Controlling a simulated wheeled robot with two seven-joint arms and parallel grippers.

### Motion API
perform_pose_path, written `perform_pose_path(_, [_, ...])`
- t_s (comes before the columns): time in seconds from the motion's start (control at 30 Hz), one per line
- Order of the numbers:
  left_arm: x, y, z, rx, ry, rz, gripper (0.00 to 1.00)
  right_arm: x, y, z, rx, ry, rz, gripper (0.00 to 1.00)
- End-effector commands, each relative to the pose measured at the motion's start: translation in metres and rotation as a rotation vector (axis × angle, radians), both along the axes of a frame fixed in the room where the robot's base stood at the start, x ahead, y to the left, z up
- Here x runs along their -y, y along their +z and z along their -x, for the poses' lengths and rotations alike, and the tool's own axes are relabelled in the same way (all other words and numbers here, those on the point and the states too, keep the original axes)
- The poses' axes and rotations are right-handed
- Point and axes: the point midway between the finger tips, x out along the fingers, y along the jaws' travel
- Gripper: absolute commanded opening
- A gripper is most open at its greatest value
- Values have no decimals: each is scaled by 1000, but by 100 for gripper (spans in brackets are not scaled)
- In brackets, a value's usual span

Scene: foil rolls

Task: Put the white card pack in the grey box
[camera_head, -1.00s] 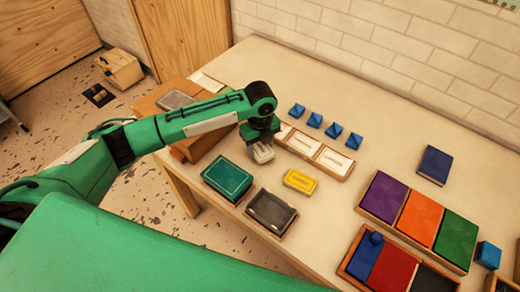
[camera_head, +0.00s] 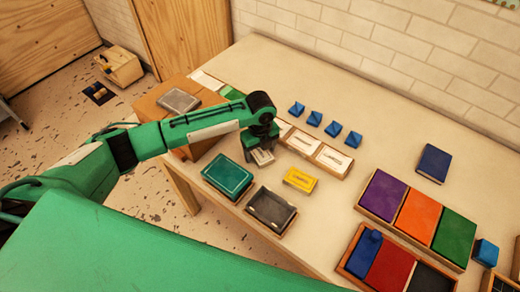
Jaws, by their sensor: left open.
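The white card pack (camera_head: 263,158) lies on the table at the end of my left arm, behind the teal and grey boxes. My left gripper (camera_head: 261,151) is open and low over the pack, pointing down, its fingers close to it. Whether the fingers touch the pack I cannot tell; the gripper hides its back part. The grey box (camera_head: 271,209) is a dark grey, wood-rimmed box at the table's front edge, just right of the teal box and nearer than the pack. My right gripper is not in view.
The teal box (camera_head: 228,175) and a yellow card pack (camera_head: 300,180) stand close by. A wood-framed row of white cards (camera_head: 333,159) and several blue pyramids (camera_head: 333,128) lie behind. Coloured trays (camera_head: 418,216) fill the right. A cardboard box (camera_head: 188,129) stands at left.

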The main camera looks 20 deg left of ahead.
Motion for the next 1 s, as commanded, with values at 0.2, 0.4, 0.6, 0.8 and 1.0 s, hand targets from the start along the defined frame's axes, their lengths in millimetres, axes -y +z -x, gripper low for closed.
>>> perform_pose_path(0.2, [0,23,-1,4,-1,1,72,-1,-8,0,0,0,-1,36])
perform_pose_path(0.4, [0,66,-1,6,-1,1,72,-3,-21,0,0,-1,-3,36])
perform_pose_path(0.6, [0,103,-1,3,0,1,72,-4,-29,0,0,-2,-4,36])
perform_pose_path(0.8, [0,121,-1,1,1,1,72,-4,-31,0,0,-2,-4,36])
perform_pose_path(1.0, [0,123,0,-1,1,1,72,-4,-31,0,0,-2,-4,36])
